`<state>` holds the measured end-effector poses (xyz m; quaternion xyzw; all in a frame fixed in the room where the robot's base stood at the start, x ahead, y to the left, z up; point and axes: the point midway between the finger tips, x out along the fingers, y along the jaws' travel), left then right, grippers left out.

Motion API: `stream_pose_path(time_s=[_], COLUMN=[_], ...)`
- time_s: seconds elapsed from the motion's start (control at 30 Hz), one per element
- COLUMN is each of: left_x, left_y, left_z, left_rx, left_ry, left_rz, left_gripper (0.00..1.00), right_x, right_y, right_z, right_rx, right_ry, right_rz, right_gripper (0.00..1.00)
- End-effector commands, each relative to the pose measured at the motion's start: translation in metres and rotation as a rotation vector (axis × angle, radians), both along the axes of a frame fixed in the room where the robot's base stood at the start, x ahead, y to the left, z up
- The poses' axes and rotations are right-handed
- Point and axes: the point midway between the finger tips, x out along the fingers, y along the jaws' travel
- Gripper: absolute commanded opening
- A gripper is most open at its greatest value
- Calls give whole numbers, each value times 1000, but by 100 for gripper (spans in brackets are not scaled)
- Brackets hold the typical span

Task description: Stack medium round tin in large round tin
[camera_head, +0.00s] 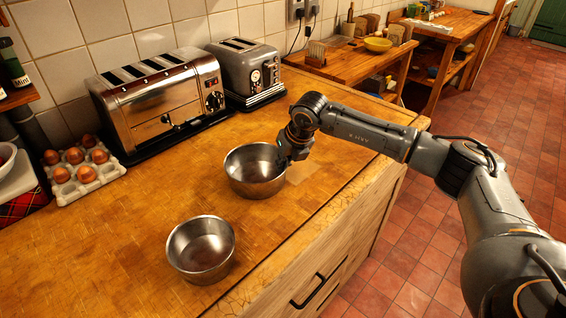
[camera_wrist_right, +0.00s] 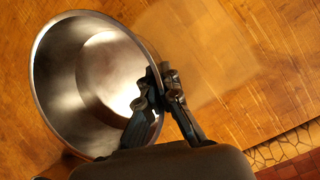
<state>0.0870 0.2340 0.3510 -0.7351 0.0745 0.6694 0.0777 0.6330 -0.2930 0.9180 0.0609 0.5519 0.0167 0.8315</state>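Two shiny, empty, open metal tins stand apart on the wooden counter. The farther round tin (camera_head: 250,183) is in the middle of the head view; allowing for distance it looks the larger, but I cannot be sure which is medium and which large. The nearer round tin (camera_head: 198,262) is closer to the front, lower left. My right gripper (camera_head: 288,152) is at the right rim of the farther tin. In the right wrist view its fingers (camera_wrist_right: 160,80) close together across the rim of that tin (camera_wrist_right: 85,85). I cannot tell whether the tin is lifted. My left gripper is not in view.
Two toasters (camera_head: 160,97) (camera_head: 247,72) stand against the tiled wall. An egg tray (camera_head: 85,172) is at the left. Bare counter (camera_head: 110,240) lies around the tins. The counter's front edge, above a drawer handle (camera_head: 308,291), is close on the right.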

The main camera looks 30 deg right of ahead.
Motion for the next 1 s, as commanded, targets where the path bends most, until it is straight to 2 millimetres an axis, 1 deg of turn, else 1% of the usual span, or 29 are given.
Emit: stream_pose_path(time_s=[0.07, 0.1, 0.2, 0.47, 0.57, 0.63, 0.77, 1.0], left_x=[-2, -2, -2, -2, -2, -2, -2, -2], left_y=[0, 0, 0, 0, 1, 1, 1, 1], left_z=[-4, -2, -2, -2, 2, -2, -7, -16], left_rx=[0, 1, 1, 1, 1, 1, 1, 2], left_ry=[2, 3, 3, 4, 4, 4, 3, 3], left_rz=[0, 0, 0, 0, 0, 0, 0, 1], left_gripper=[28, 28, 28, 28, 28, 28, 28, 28], right_x=[0, 0, 0, 0, 0, -2, -12, -32], right_y=[0, 0, 0, 0, 0, 0, -3, -8], right_z=[-3, -2, -2, -1, 3, 8, 29, 77], right_rx=[1, 0, 0, 0, 0, 1, 0, 0], right_ry=[-1, 0, 0, 0, -1, -3, -5, -4], right_rz=[0, 0, 1, 0, 0, 1, 2, 1], right_gripper=[0, 10, 28, 28, 28, 28, 28, 28])
